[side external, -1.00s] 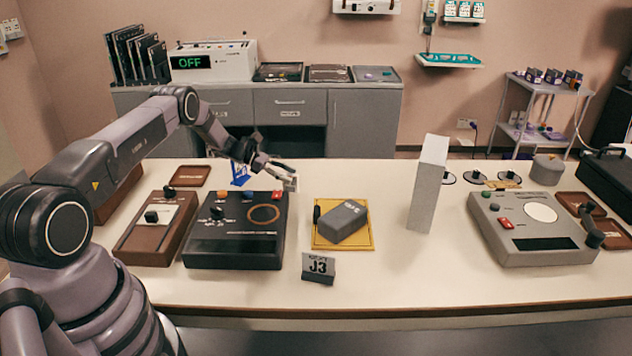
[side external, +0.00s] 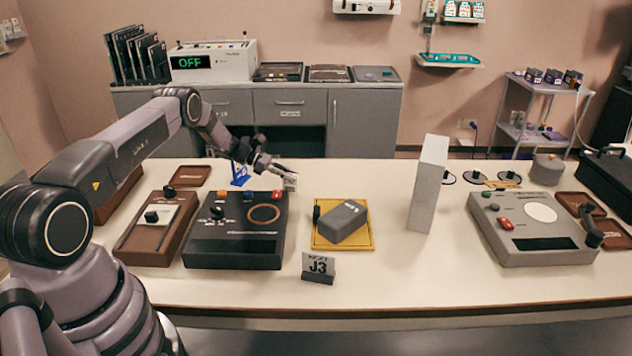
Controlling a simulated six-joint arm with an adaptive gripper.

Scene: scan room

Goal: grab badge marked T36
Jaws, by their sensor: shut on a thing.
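My gripper (side external: 287,171) is low over the back of the table, behind the black console. It is shut on a small pale badge (side external: 290,184), which shows just below the fingertips. The badge's marking is too small to read, and the console's back edge is close in front of it. Another badge, a dark stand with a pale face marked J3 (side external: 318,267), stands upright near the table's front edge, apart from my gripper.
The black console (side external: 236,230) and a brown device (side external: 156,228) stand in front of my arm. A blue item (side external: 240,174) is left of the gripper. A grey block lies on a yellow tray (side external: 344,243). A tall white box (side external: 427,185) stands farther right.

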